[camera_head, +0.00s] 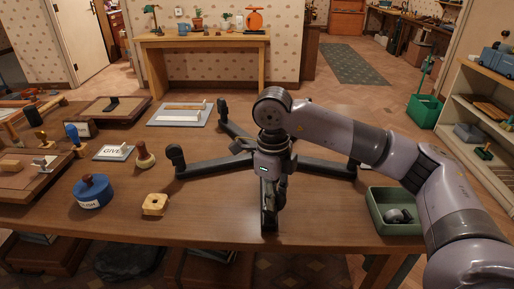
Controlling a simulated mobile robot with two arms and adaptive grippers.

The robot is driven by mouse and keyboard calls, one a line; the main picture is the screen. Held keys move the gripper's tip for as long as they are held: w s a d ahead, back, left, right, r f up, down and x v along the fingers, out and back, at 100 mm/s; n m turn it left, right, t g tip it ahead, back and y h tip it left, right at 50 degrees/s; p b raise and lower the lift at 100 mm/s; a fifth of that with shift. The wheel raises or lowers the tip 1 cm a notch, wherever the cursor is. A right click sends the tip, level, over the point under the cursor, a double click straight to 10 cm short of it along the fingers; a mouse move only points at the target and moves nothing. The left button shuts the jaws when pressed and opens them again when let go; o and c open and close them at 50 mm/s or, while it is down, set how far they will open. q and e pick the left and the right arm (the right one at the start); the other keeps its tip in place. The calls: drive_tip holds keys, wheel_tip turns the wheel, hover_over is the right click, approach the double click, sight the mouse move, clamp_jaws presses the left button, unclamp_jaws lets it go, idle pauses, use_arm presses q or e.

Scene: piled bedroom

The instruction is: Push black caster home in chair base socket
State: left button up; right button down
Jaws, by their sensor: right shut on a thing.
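The black chair base (222,166) lies on the wooden table, its legs spread out from the middle. Black casters show at the ends of its left leg (176,153) and back-left leg (222,105). My right gripper (270,205) points down over the front of the base, in front of its hub. It is shut on a dark thing that its fingers mostly hide, so I cannot tell what it is or whether it sits in a socket. A black and grey caster (399,216) lies in a green tray (375,213) at right. My left gripper is not in view.
A blue round pot (92,193), a yellow block (154,205) and a wooden-handled stamp (145,156) stand left of the base. More stamps and boards crowd the left side. The table's front edge is close. My right arm passes above the table's right side.

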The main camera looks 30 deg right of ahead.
drive_tip(key=shift+f, duration=0.1)
idle(0.3)
drive_tip(key=c, duration=2)
unclamp_jaws()
drive_tip(key=shift+f, duration=0.1)
drive_tip(key=o, duration=0.6)
drive_tip(key=o, duration=0.4)
drive_tip(key=shift+o, duration=0.3)
drive_tip(key=o, duration=0.3)
drive_tip(key=o, duration=0.4)
